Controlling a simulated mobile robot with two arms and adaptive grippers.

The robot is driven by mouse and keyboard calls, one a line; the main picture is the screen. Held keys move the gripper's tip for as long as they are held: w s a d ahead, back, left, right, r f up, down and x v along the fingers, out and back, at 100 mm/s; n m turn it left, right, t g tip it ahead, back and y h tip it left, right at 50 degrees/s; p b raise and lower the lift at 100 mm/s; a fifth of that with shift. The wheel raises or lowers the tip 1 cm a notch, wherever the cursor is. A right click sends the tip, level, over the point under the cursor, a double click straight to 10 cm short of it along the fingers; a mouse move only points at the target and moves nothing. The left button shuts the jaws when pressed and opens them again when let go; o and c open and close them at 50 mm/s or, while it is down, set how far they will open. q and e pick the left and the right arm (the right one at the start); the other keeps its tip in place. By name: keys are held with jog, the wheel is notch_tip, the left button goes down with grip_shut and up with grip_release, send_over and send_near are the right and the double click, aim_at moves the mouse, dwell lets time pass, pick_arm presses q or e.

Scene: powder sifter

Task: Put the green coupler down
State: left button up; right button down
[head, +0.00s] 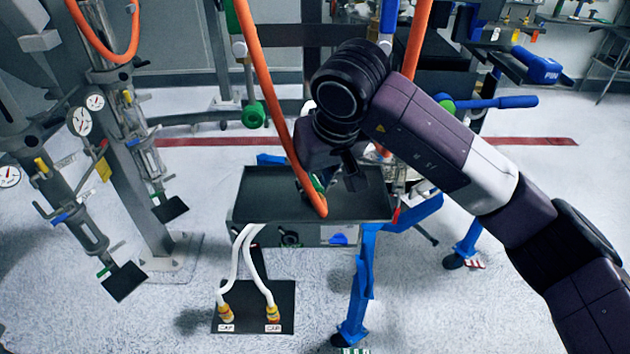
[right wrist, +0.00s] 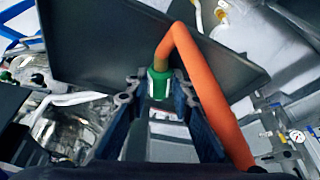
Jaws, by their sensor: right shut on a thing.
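The green coupler (right wrist: 159,84) is at the end of an orange hose (right wrist: 195,85). It sits between the fingertips of my right gripper (right wrist: 157,90), which is shut on it. In the head view, my right gripper (head: 330,178) is over the dark tray (head: 265,190). Only a sliver of the coupler (head: 318,184) shows there, beside the hose bend. The tray also shows in the right wrist view (right wrist: 90,45), behind the coupler. I cannot tell whether the coupler touches the tray. My left gripper is not in view.
A blue-legged stand (head: 362,280) is under the tray. White hoses with yellow caps (head: 273,312) run to a black floor plate (head: 245,325). Gauges and pipework (head: 80,122) stand at left. A round green part (head: 253,115) hangs behind the tray. The tray's left part is bare.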

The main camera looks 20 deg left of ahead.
jog(key=shift+f, duration=0.2)
jog(key=c, duration=1.7)
grip_release()
jog(key=shift+r, duration=0.1)
jog(key=shift+r, duration=0.25)
jog(key=shift+b+v, duration=2.1)
jog(key=shift+v, duration=3.85)
jog(key=shift+f, duration=0.1)
